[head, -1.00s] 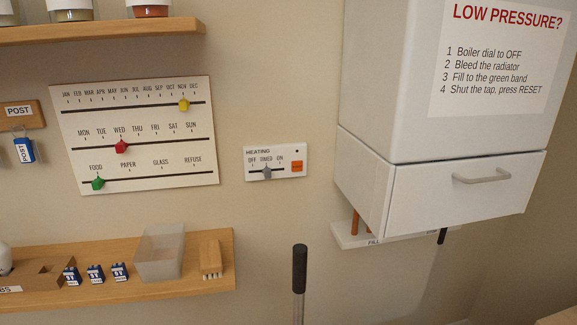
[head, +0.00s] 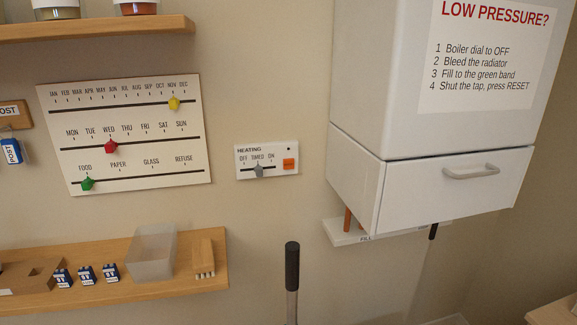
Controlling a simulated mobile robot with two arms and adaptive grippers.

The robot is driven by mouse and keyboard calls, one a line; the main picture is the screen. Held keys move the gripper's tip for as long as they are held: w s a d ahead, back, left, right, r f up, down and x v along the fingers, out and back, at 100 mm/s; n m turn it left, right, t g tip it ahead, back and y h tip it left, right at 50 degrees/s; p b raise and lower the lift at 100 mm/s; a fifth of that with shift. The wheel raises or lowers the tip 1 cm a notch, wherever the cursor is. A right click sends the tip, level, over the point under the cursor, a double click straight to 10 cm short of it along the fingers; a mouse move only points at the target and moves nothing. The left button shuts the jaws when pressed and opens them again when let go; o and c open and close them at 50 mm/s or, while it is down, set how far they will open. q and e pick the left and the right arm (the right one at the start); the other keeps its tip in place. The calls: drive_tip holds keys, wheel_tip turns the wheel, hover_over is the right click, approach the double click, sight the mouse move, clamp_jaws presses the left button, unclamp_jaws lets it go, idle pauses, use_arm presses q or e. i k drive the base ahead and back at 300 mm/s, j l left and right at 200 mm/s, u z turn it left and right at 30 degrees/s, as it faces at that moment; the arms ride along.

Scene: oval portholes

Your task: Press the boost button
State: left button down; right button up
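The heating panel (head: 267,160) is a small white plate on the wall in the middle of the head view. An orange button (head: 289,164) sits at its right end; its lettering is too small to read. A grey slider knob (head: 258,170) stands near the TIMED mark, between OFF and ON. A small dark dot shows above the button. Neither of my grippers shows in the head view, and nothing touches the panel.
A white boiler (head: 420,110) with a drawer-like front juts out at the right. A black-handled upright stick (head: 292,266) stands below the panel. A calendar board (head: 130,130) hangs to the left. A wooden shelf (head: 110,299) below it holds a translucent bin (head: 150,257) and a brush (head: 203,256).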

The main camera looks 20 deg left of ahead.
sight(287, 163)
drive_tip(key=i+l+u, duration=0.25)
drive_tip(key=l+u, duration=0.5)
drive_tip(key=l, duration=0.15)
drive_tip(key=i, duration=0.05)
